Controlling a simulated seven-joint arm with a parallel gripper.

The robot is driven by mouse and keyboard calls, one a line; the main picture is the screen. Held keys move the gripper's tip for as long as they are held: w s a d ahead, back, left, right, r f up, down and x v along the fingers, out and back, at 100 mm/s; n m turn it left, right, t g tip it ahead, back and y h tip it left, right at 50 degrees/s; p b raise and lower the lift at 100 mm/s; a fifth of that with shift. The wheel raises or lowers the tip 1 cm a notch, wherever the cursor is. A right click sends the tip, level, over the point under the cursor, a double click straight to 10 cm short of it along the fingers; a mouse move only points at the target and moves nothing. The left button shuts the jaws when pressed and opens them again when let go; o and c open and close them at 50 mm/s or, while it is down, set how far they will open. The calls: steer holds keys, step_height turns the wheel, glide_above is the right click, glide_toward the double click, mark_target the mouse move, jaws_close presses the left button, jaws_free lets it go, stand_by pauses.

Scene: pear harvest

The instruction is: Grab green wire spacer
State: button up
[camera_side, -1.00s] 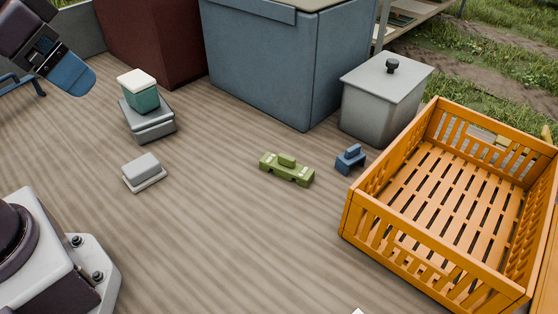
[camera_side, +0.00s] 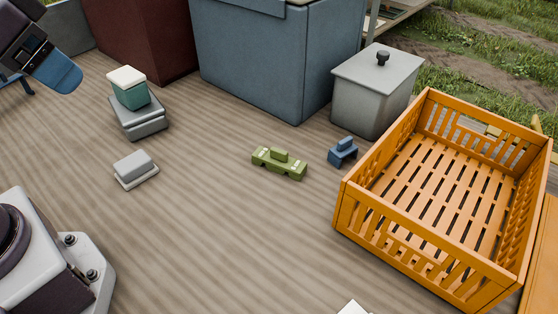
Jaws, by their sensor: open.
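The green wire spacer (camera_side: 279,163) lies on the wooden deck (camera_side: 230,230) near the middle of the view. My gripper (camera_side: 62,76) shows at the upper left edge, dark with a blue tip. It is open, far to the left of the spacer and apart from it. Part of it is cut off by the picture edge.
A small blue block (camera_side: 342,152) lies just right of the spacer, then an orange slatted crate (camera_side: 420,268). A grey lidded box (camera_side: 372,97) and large blue bin (camera_side: 255,60) stand behind. Grey blocks (camera_side: 136,168) and a white-topped teal box (camera_side: 129,88) are left.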

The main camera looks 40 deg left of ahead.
step_height(320, 180, down, 4)
steer(key=w+d+m+g, duration=0.1)
steer(key=d+g, duration=0.1)
steer(key=m+t+y, duration=0.4)
steer(key=m+t, duration=1)
steer(key=m, duration=1.8)
glide_above(277, 154)
steer(key=v, duration=0.5)
step_height(277, 154, down, 21)
step_height(277, 154, down, 8)
steer(key=shift+r, duration=0.15)
steer(key=x, duration=0.7)
steer(key=shift+w+r, duration=0.1)
steer(key=shift+w, duration=0.2)
